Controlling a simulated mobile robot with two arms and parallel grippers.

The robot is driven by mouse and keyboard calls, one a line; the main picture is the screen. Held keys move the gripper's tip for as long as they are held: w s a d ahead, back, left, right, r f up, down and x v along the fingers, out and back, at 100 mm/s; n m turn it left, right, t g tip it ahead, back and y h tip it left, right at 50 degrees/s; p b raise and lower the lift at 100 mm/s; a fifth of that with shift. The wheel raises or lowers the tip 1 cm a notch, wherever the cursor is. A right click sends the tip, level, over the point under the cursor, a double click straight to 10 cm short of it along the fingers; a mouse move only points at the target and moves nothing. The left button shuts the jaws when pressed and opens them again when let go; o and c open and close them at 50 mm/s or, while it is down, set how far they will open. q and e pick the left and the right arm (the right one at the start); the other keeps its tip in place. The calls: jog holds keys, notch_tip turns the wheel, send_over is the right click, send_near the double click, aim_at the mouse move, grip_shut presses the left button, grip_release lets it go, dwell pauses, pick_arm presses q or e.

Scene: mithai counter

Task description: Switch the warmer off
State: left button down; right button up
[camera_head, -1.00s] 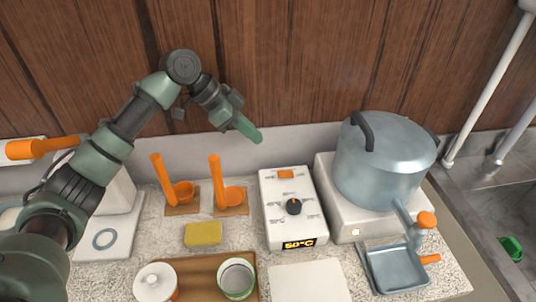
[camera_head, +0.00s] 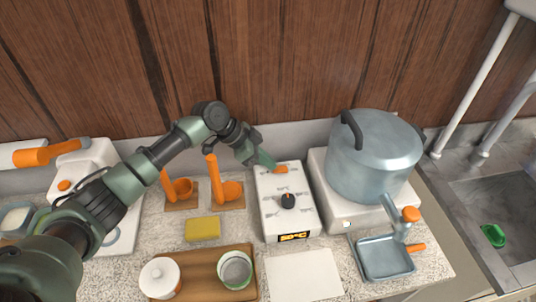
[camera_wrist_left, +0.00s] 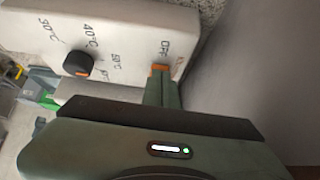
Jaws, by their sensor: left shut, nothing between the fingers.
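The white warmer control box (camera_head: 272,222) stands on the counter with a lit 50°C display (camera_head: 294,237) at its front. It has a black dial (camera_head: 288,201) with an orange mark, which also shows in the left wrist view (camera_wrist_left: 78,63). An orange switch (camera_head: 281,169) sits at its far end. In the left wrist view the switch (camera_wrist_left: 161,68) is beside the printed word OFF. My left gripper (camera_head: 268,163) is shut and empty, its tip at the switch's left side in the head view. I cannot tell if it touches. The display is lit. My right gripper is out of view.
A large grey pot (camera_head: 374,160) with a tap stands on a white base (camera_head: 330,205) close to the box's right. Orange ladles (camera_head: 212,180) on stands are at its left. A yellow sponge (camera_head: 202,229) and wooden tray (camera_head: 205,289) lie nearer.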

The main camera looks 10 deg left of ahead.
pick_arm(q)
jog(key=shift+f, duration=0.1)
jog(key=f+b, duration=0.1)
jog(key=b, duration=0.1)
jog(key=f+h+b, duration=0.1)
jog(key=b, duration=0.1)
jog(key=shift+s+a+t, duration=0.15)
jog(key=shift+a+t, duration=0.1)
jog(key=shift+t, duration=0.05)
jog(key=shift+r+p, duration=0.55)
jog(key=shift+p, duration=0.05)
jog(key=shift+d+r, duration=0.1)
jog(key=shift+r+p, duration=0.65)
jog(key=shift+r, duration=0.1)
